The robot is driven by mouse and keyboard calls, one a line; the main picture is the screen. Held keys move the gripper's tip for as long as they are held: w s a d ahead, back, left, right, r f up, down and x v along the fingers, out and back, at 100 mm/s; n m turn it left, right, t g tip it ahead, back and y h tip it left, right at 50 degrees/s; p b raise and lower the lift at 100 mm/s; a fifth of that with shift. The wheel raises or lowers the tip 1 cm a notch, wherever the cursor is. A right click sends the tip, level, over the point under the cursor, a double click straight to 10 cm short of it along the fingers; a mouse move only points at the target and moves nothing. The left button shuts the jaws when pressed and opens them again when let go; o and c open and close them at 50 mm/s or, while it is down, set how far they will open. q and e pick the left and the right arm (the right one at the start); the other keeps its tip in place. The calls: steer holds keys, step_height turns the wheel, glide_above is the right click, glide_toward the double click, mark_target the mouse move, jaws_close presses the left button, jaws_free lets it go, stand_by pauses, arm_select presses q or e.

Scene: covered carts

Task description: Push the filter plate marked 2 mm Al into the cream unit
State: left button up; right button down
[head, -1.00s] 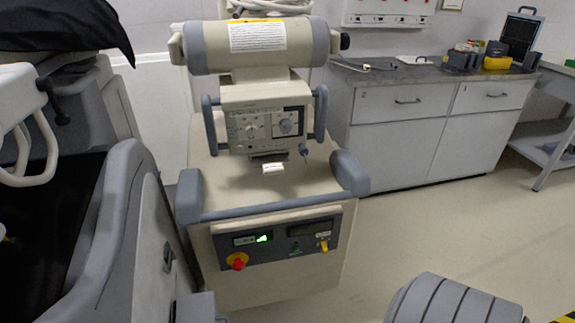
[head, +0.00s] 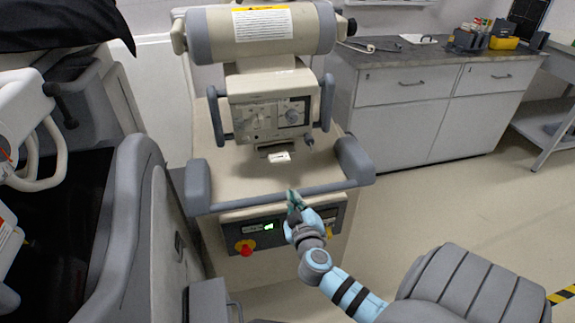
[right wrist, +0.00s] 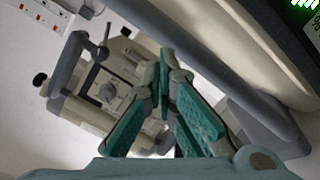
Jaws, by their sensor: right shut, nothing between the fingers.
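The cream unit (head: 268,112) stands in the middle of the head view, with dials on its front and grey handles at its sides. A small white plate (head: 279,157), likely the filter plate, sticks out from the slot below it; its marking is too small to read. My right gripper (head: 293,196) is shut and empty, in front of the cart's grey front rail and below the plate, apart from it. In the right wrist view the shut fingers (right wrist: 165,60) point toward the unit (right wrist: 105,90) and hide part of it. My left gripper is not in view.
The grey front rail (head: 275,194) crosses between my right gripper and the cart top (head: 235,177). A red knob (head: 246,249) is on the front panel. A grey machine (head: 150,220) stands close at left.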

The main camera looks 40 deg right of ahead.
steer(key=w+r, duration=0.1)
steer(key=w, duration=0.1)
steer(key=w+d+r+t, duration=0.1)
steer(key=w, duration=0.1)
steer(key=w+d+r+n+t, duration=0.1)
steer(key=w, duration=0.1)
steer(key=shift+w+r, duration=0.25)
steer(key=shift+w, duration=0.1)
steer(key=shift+w+d, duration=0.3)
steer(key=shift+w, duration=0.3)
steer(key=shift+b+x, duration=1.1)
steer(key=shift+x, duration=0.65)
steer(key=shift+v, duration=1.55)
glide_toward(280, 164)
steer(key=v, duration=0.4)
steer(key=shift+s+r, duration=0.25)
